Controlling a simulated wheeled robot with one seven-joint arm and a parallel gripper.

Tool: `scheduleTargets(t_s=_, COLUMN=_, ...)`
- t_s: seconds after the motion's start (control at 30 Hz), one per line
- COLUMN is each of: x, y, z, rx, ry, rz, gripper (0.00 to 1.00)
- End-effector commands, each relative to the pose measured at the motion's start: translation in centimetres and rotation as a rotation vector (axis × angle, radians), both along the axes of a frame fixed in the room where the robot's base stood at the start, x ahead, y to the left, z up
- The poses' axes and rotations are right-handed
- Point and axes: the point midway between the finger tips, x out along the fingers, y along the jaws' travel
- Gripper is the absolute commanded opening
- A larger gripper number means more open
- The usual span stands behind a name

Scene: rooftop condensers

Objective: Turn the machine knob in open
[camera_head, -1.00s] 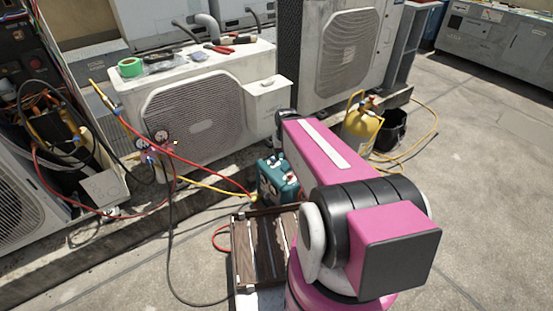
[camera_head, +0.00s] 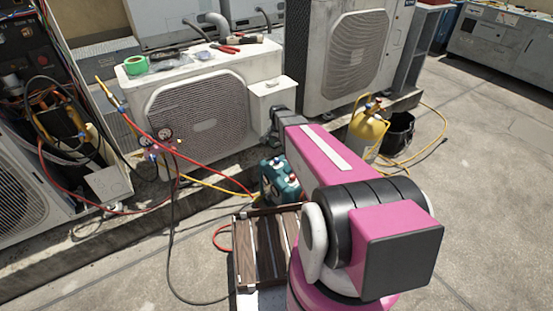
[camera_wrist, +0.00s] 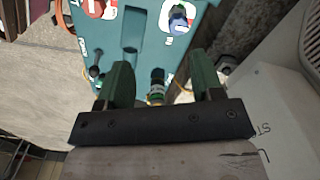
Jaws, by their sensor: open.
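The teal machine (camera_head: 280,182) stands on the ground just left of my forearm in the head view. In the wrist view its teal face (camera_wrist: 128,38) fills the upper middle. A blue-topped knob (camera_wrist: 178,18) sits near the top by an "IN" mark. A red and white knob (camera_wrist: 100,8) is at the top left, partly cut off. My gripper (camera_wrist: 162,78) is open, its two fingers apart and pointing toward the machine, below the knobs in the picture. A brass and green fitting (camera_wrist: 157,88) shows between the fingers. Nothing is held. My gripper is hidden in the head view.
White condenser units (camera_head: 202,115) stand behind the machine. A yellow cylinder (camera_head: 368,130) and black bucket (camera_head: 398,136) are to the right. Red and yellow hoses run from the gauges (camera_head: 158,142) toward the machine. Right-hand ground is open.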

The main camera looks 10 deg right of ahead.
Motion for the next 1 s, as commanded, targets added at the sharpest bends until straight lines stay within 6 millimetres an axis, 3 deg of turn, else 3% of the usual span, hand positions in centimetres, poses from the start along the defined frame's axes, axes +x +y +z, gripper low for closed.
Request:
scheduleTargets(t_s=0.03, x=2.1, y=0.0, z=-1.1, rx=0.0, ry=0.001, rz=-0.051, gripper=0.6)
scheduleTargets(t_s=0.2, x=3.8, y=0.0, z=-2.3, rx=0.0, ry=0.001, rz=-0.155, gripper=0.6)
scheduleTargets(t_s=0.37, x=3.8, y=0.0, z=-3.5, rx=0.0, ry=0.001, rz=-0.166, gripper=0.6)
scheduleTargets(t_s=0.8, x=3.7, y=0.0, z=-10.8, rx=0.0, ry=0.003, rz=-0.163, gripper=0.6)
scheduleTargets(t_s=1.0, x=3.7, y=0.0, z=-12.7, rx=0.0, ry=0.001, rz=-0.163, gripper=0.6)
